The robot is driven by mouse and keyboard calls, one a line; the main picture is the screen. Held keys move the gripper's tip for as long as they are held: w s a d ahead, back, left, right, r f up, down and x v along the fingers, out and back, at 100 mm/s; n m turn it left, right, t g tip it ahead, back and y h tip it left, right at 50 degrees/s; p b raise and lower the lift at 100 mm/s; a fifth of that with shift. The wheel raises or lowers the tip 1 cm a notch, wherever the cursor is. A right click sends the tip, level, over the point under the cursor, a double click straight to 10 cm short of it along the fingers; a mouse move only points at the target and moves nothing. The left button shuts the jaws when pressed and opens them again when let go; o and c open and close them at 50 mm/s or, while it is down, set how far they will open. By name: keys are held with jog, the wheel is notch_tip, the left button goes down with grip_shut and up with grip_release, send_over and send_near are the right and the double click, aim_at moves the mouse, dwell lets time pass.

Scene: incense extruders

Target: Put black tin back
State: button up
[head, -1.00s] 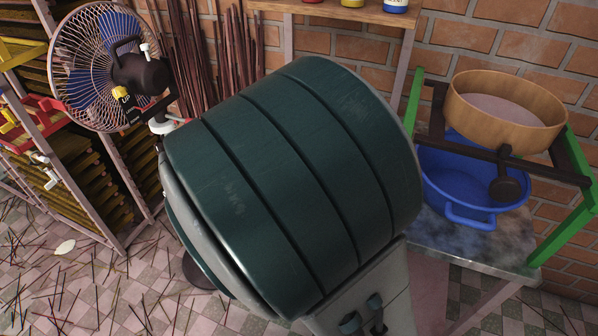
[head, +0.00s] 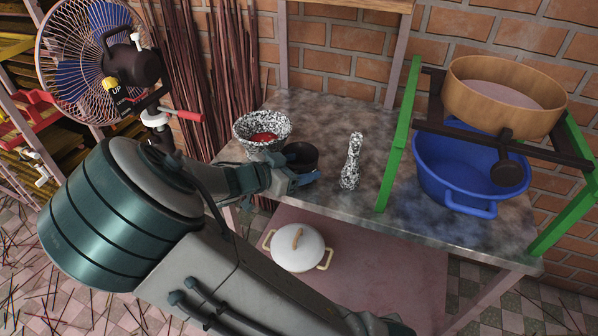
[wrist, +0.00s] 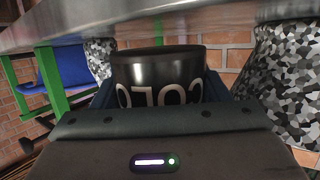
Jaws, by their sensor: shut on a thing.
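The black tin (head: 302,153) is at the table's left part, just right of the speckled mortar (head: 254,144). My gripper (head: 301,174) comes in from the left front and is shut on the tin. In the wrist view the tin (wrist: 158,70) sits between the dark fingers, with pale lettering that looks upside down.
The mortar holds something red. A speckled pestle (head: 351,165) stands on the table (head: 330,118) to the right. A green frame (head: 398,140) holds a wooden sieve (head: 480,105) over a blue tub (head: 450,165). A fan (head: 95,60) is at left. A white pot (head: 290,255) is below.

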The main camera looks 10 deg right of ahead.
jog(key=shift+f, duration=0.85)
jog(key=o, duration=1)
jog(key=shift+o, duration=0.2)
jog(key=v, duration=1.2)
jog(key=shift+p, duration=0.45)
jog(key=shift+r, duration=0.1)
